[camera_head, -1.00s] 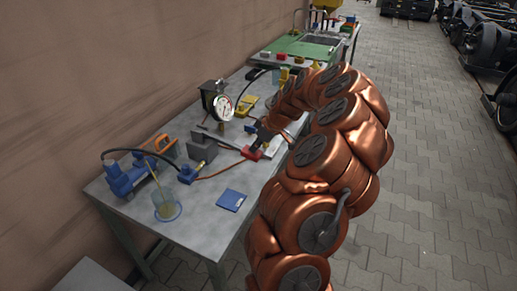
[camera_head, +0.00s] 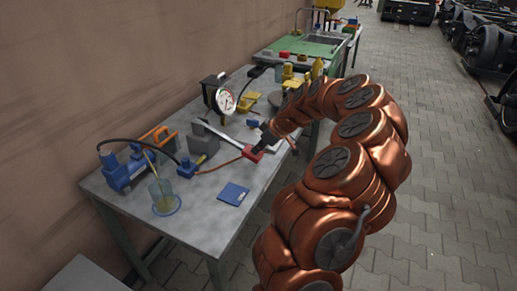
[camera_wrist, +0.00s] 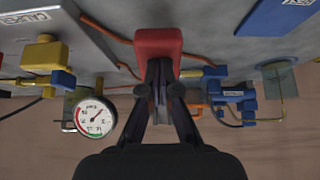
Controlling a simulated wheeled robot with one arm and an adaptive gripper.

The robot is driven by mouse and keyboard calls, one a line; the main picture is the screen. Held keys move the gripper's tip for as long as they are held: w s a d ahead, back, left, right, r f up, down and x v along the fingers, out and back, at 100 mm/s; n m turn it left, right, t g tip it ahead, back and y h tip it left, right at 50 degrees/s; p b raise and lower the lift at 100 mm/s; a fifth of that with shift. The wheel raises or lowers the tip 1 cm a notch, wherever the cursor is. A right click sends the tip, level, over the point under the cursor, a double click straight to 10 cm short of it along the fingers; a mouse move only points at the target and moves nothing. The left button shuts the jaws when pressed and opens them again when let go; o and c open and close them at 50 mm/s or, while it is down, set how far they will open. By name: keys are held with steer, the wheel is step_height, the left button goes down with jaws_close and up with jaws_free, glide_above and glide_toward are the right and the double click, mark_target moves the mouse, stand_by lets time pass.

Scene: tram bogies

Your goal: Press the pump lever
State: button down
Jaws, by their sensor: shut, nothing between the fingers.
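A pale metal bar (camera_head: 222,135), which appears to be the pump lever, runs slantwise over the workbench beside a dark grey block. A red block (camera_head: 253,152) is at its near end; it also fills the top middle of the wrist view (camera_wrist: 158,41). My gripper (camera_head: 264,137) is shut and empty. Its dark fingertips (camera_wrist: 160,72) are right at the red block and look to touch it, though contact is not certain. The fingers hide part of the block. The blue pump body (camera_head: 117,172) stands at the left of the bench.
A round gauge (camera_head: 226,101) stands behind the bar. A glass of yellow liquid (camera_head: 163,196) and a blue plate (camera_head: 233,194) are at the front. An orange-handled item (camera_head: 158,138) and yellow parts (camera_head: 247,103) lie around. Hoses cross the grey bench (camera_head: 205,222).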

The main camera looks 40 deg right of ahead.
steer(key=shift+s+a+f, duration=0.15)
steer(key=shift+a+f, duration=0.1)
steer(key=shift+f, duration=0.5)
steer(key=r, duration=0.1)
steer(key=r+b, duration=0.1)
steer(key=r, duration=0.1)
steer(key=s+d+r, duration=0.1)
steer(key=shift+r, duration=0.4)
steer(key=b+v, duration=0.1)
steer(key=v, duration=0.9)
steer(key=shift+s+d, duration=0.15)
steer(key=shift+s, duration=0.1)
stand_by(1.0)
